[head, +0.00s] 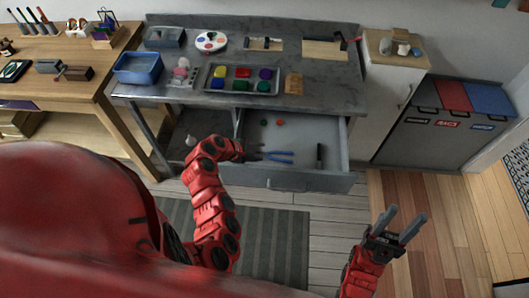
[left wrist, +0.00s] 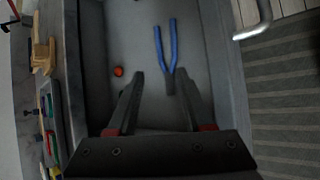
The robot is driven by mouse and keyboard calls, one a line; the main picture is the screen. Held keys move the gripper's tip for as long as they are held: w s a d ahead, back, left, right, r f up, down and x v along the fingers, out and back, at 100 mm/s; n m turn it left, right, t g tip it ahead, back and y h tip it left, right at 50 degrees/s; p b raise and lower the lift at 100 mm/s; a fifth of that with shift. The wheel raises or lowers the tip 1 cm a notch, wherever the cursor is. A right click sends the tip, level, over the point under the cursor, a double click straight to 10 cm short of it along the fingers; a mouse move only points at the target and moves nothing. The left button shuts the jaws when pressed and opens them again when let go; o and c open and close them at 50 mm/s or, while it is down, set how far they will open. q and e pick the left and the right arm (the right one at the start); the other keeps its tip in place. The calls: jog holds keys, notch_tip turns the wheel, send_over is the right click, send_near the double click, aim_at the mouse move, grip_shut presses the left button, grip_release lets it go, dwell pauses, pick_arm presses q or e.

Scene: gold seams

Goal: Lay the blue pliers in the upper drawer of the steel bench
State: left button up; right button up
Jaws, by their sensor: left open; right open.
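The blue pliers (head: 280,157) lie in the open drawer (head: 338,140) of the steel bench (head: 325,95). In the left wrist view the pliers (left wrist: 167,45) have two blue handles pointing away and a dark head towards my gripper. My left gripper (head: 256,156) is over the left part of the drawer, at the pliers' head end. In the left wrist view its fingers (left wrist: 162,95) are apart, with the pliers' head showing between them and not gripped. My right gripper (head: 398,228) is open and empty over the floor, right of the drawer.
A red round item (head: 280,122), a green one (head: 264,122) and a dark upright-looking item (head: 319,155) are also in the drawer. The bench top holds a tray (head: 216,87) of coloured pieces and a blue bin (head: 138,68). A wooden table (head: 60,80) stands left, waste bins (head: 440,130) right.

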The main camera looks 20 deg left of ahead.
pick_arm(q)
jog(key=b+v, duration=0.2)
jog(key=v, duration=0.7)
dwell(0.5)
